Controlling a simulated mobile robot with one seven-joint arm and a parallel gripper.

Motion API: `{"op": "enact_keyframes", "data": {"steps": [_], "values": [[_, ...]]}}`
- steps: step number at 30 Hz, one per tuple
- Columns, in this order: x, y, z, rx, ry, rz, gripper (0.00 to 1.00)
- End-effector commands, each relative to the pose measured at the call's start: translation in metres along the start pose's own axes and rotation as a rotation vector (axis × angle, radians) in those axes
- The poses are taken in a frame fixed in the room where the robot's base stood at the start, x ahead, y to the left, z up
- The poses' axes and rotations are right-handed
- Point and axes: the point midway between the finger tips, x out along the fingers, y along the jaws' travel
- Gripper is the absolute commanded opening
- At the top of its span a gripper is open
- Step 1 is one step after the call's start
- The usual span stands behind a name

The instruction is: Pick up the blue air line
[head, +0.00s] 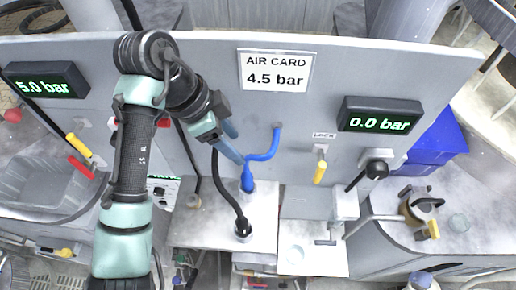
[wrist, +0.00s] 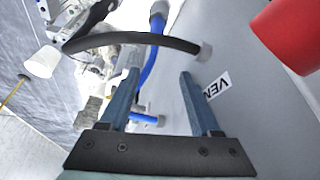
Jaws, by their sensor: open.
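The blue air line (head: 264,156) leaves the grey panel and curves down to a blue end (head: 247,184) standing at the bench top. My gripper (head: 239,148) is open, its two blue fingers pointing down and right towards the line, just left of it. In the wrist view, the blue air line (wrist: 151,68) shows between the open fingers of my gripper (wrist: 160,73). It appears beyond the tips, with nothing gripped. Whether a finger touches it, I cannot tell.
A black hose (head: 225,189) runs down just left of the blue line and crosses ahead of the fingers in the wrist view (wrist: 130,39). The panel (head: 300,110) stands close behind. A yellow-handled lock lever (head: 320,172) is to the right. A red object (wrist: 290,32) sits upper right.

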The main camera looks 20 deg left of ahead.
Motion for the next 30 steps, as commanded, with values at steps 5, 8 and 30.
{"op": "enact_keyframes", "data": {"steps": [5, 8, 30], "values": [[0.019, 0.001, 0.006, -0.001, 0.006, 0.004, 0.67], [0.041, 0.001, 0.014, 0.000, 0.007, 0.005, 0.67], [0.133, 0.000, 0.029, -0.002, 0.002, 0.002, 0.67]]}}
